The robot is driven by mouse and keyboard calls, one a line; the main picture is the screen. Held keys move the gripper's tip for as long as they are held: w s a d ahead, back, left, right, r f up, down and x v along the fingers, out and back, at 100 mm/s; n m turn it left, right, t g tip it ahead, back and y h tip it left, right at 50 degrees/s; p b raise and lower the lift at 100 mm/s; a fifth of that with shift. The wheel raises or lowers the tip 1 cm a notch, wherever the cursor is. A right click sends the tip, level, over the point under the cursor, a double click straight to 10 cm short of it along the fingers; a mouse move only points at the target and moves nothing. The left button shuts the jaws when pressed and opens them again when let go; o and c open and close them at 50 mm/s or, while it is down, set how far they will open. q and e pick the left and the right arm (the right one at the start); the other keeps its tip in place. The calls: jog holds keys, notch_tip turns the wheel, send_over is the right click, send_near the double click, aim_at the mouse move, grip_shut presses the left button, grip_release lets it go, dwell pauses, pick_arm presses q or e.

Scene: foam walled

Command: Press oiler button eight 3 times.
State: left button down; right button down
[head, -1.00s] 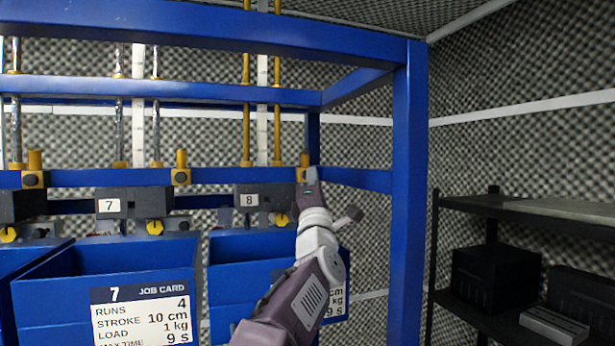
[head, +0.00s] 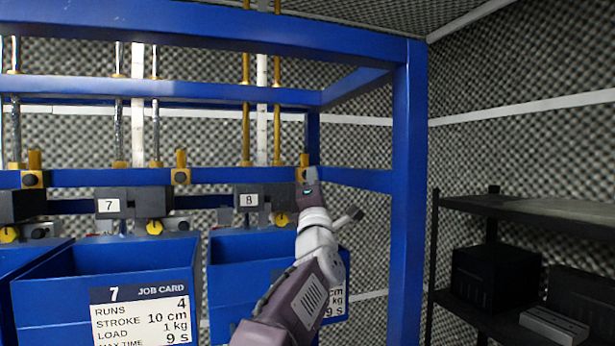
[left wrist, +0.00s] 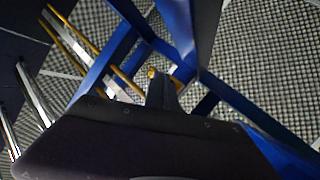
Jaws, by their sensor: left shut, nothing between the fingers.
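Station eight, marked by an "8" plate (head: 251,200), has a brass oiler (head: 304,160) on the blue rail at the right end of the frame. My left gripper (head: 311,174) is shut and empty, with its tip right at this oiler's block. It covers most of the block's front, so the button is largely hidden and I cannot tell whether the tip touches it. In the left wrist view a small brass part (left wrist: 152,73) shows just beyond the shut fingers (left wrist: 160,82). My right gripper is not in view.
Blue bins (head: 240,244) hang below the stations. A blue upright post (head: 408,190) stands close right of my arm. Dark shelves (head: 530,207) are further right.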

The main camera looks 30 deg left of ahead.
pick_arm(q)
jog(key=shift+w+a, duration=0.25)
jog(key=shift+a, duration=0.05)
jog(key=shift+w+a, duration=0.3)
dwell(1.0)
jog(key=shift+s+d+b, duration=0.45)
jog(key=shift+s+d, duration=0.15)
jog(key=shift+d, duration=0.1)
